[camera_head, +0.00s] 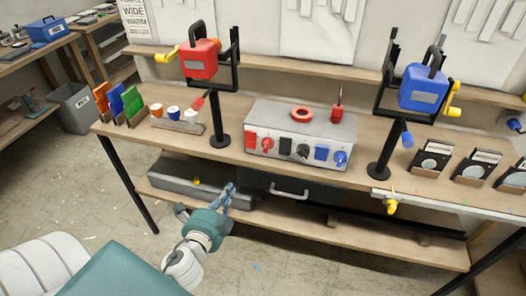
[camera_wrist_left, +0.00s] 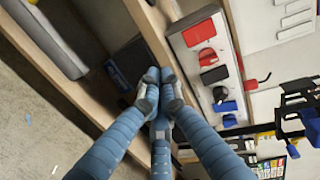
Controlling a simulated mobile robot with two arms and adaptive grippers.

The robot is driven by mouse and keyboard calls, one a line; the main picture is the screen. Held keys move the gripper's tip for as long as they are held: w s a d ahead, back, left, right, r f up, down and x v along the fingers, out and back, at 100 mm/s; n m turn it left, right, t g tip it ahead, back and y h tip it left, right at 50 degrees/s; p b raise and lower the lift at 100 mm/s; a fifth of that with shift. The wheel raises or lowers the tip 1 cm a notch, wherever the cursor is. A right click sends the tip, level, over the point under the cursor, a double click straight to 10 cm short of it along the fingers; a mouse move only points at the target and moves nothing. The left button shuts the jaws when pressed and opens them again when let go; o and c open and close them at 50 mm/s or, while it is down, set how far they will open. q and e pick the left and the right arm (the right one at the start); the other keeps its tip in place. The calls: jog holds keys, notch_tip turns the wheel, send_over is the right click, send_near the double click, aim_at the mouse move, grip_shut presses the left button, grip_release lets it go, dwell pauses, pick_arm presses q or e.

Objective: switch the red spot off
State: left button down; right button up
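The red spot (camera_head: 200,60) is a boxy red lamp in a black yoke on a stand on the bench. A grey control box (camera_head: 309,122) stands to its right. Its front has a red plate (camera_head: 250,140) and red knob (camera_head: 266,144), a black plate and knob, and a blue plate and knob (camera_head: 341,158). In the left wrist view the red knob (camera_wrist_left: 207,57) shows on the box at the upper right. My left gripper (camera_head: 229,191) is empty, its fingertips together, in front of the bench and below the box. My right gripper is out of view.
A blue lamp (camera_head: 423,88) on a stand is right of the box. Coloured panels (camera_head: 118,103) stand at the bench's left. A grey case (camera_head: 190,183) lies on the lower shelf. A dark drawer (camera_head: 275,187) hangs under the bench top. The floor in front is mostly open.

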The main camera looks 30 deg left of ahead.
pick_arm(q)
notch_tip(320, 180, up, 4)
jog(key=f, duration=0.1)
jog(key=p, duration=0.3)
send_near(251, 140)
jog(key=shift+m+t, duration=0.3)
jog(key=w+f, duration=0.2)
jog(key=w+a+f, duration=0.1)
jog(key=f, duration=0.1)
jog(key=w+a+f, duration=0.1)
jog(key=w+f, duration=0.1)
jog(key=shift+w+a, duration=0.25)
jog(key=shift+w, duration=0.1)
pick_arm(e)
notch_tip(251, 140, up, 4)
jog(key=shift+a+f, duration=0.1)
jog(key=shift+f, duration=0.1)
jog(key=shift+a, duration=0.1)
